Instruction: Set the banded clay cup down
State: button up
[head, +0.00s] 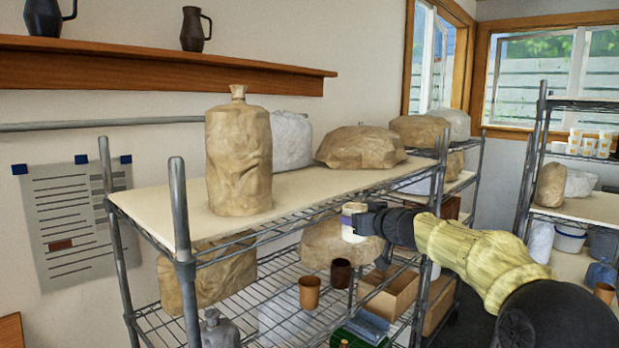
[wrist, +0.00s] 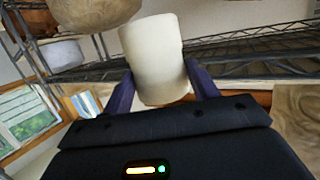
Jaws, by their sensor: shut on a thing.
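The cup is held up in the air and looks slightly tilted in the wrist view. Its far side is hidden.
The upper shelf (head: 165,205) holds a tall wrapped bundle (head: 238,155) and other wrapped lumps (head: 360,147), with bare board in front. The wire shelf below has an orange-brown cup (head: 310,293), a dark cup (head: 341,274) and cardboard boxes (head: 388,298). Metal posts (head: 181,240) stand at the corners.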

jog(key=s+a+r+n+g+y, duration=0.2)
jog(key=s+a+r+n+y, duration=0.1)
jog(key=s+r, duration=0.4)
jog(key=s+a+r+n+g+y, duration=0.2)
jog(key=s+r, duration=0.5)
jog(key=r, duration=0.6)
jog(key=shift+s+a+r+n+g+y, duration=0.4)
jog(key=shift+a+g+y, duration=0.1)
jog(key=shift+y, duration=0.1)
